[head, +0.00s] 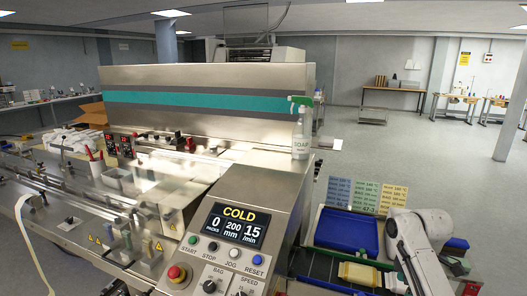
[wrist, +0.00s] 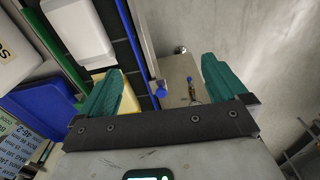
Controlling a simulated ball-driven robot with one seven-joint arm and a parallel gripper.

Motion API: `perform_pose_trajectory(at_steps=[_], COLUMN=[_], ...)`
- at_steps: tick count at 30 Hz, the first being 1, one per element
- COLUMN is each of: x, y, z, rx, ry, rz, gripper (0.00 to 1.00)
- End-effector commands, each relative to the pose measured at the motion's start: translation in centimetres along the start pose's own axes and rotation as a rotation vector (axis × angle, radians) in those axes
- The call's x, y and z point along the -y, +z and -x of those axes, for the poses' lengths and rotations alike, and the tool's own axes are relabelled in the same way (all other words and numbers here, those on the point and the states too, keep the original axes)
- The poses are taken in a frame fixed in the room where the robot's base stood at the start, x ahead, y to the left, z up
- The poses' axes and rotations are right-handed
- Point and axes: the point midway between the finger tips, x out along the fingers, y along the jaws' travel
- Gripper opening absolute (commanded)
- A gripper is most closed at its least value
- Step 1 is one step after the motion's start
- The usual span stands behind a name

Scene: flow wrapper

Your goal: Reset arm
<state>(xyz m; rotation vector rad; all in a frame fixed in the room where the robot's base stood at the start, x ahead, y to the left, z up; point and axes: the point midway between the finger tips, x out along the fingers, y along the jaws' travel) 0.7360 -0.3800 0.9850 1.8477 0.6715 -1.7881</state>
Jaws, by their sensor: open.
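My gripper (wrist: 162,75) shows in the wrist view with its two teal fingers spread apart. Nothing is held between them. Beyond the fingers lie a yellow block (wrist: 128,98), partly hidden by the left finger, and a beige surface with small blue parts. In the head view my white arm stands bent at the lower right, beside the conveyor. I cannot make out the gripper's fingers there.
The wrapping machine (head: 200,95) fills the left and middle, its panel (head: 238,226) reading COLD. A soap spray bottle (head: 301,135) stands on it. A blue tray (head: 346,229), a yellow block (head: 360,273) and colored label cards (head: 366,196) are near my arm. Open floor lies behind.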

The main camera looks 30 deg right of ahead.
Motion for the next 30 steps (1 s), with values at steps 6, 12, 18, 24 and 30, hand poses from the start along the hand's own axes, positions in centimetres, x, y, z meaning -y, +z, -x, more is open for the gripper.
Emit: perform_pose_trajectory(at_steps=[6, 12, 18, 24, 30], x=[3.1, 8.0, 16.9, 26.5, 33.3], y=[-3.9, -8.3, -12.2, -11.7, -7.6], z=[-2.5, -5.6, -9.7, -12.3, -12.8], rx=[-0.039, -0.083, -0.123, -0.115, -0.076], ry=[-0.002, -0.012, -0.037, -0.045, -0.009], rz=[-0.042, -0.118, -0.266, -0.458, -0.636], gripper=[0.99, 0.99, 0.99, 0.99, 0.99])
